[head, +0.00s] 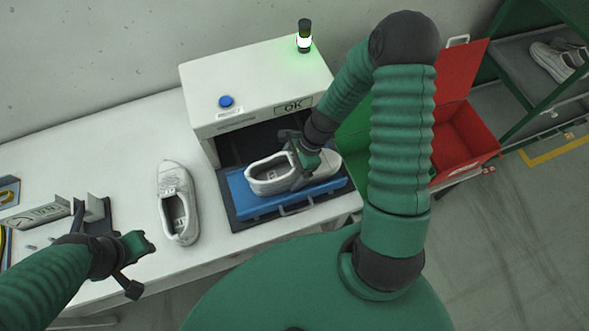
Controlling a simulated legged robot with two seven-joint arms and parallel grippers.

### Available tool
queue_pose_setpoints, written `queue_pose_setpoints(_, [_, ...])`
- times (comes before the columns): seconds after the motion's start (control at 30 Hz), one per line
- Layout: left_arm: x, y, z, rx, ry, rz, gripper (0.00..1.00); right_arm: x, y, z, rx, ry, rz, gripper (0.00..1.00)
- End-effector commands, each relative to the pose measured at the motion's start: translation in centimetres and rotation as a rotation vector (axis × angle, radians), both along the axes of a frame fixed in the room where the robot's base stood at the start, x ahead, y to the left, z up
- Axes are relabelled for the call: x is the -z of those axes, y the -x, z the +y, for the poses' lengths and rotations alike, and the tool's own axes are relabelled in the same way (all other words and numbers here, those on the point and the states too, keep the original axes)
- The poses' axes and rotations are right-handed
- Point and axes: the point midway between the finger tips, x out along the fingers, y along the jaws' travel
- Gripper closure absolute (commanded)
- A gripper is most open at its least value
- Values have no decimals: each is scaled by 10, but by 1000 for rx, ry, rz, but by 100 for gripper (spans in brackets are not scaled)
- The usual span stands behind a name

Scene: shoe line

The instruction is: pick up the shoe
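A white-grey shoe (266,178) lies on the blue tray (250,206) in front of the white machine, toe to the right. My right gripper (298,160) is over the middle of this shoe, its fingers apart across the shoe's width. I cannot tell whether they press on it. A second white-grey shoe (174,190) lies on the white table to the left, toe pointing to the back. My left gripper (146,267) is open and empty, near the table's front edge, in front and to the left of the second shoe.
The white machine (212,88) has a blue button (226,101), an OK sign (293,106) and a lit green-white lamp (304,38). A red bin (465,138) and a green bin (352,138) stand at the right. A rack (507,68) holds more shoes. The table's back left is clear.

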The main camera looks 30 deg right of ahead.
Motion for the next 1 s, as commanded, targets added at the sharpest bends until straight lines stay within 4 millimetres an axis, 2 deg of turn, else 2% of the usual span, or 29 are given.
queue_pose_setpoints(0.03, [0, 0, 0, 0, 0, 0, 68, 0, 0, 0, 0, 0, 0, 22])
queue_pose_setpoints(0.4, [0, 0, 0, 0, 0, 0, 68, -1, 0, 0, 0, -1, 0, 71])
queue_pose_setpoints(0.43, [0, 0, 0, 0, 0, 0, 68, -1, 0, 0, 0, -1, 0, 72])
queue_pose_setpoints(0.47, [0, 0, 0, 0, 0, 0, 68, -1, 0, 0, 0, -1, 0, 79])
queue_pose_setpoints(0.5, [0, 0, 0, 0, 0, 0, 68, -1, 0, 0, 0, -1, 0, 81])
queue_pose_setpoints(0.67, [0, 0, 0, 0, 0, 0, 68, -3, 0, 0, -1, 0, -1, 81])
queue_pose_setpoints(0.77, [0, 0, 0, 0, 0, 0, 68, -10, 0, 0, -1, 0, -1, 81])
queue_pose_setpoints(0.87, [1, 0, 0, 0, 0, 0, 68, -27, -1, -1, -2, 3, -5, 81])
queue_pose_setpoints(1.0, [1, 0, 0, 0, 0, 0, 68, -60, -1, 0, -2, 3, -6, 81])
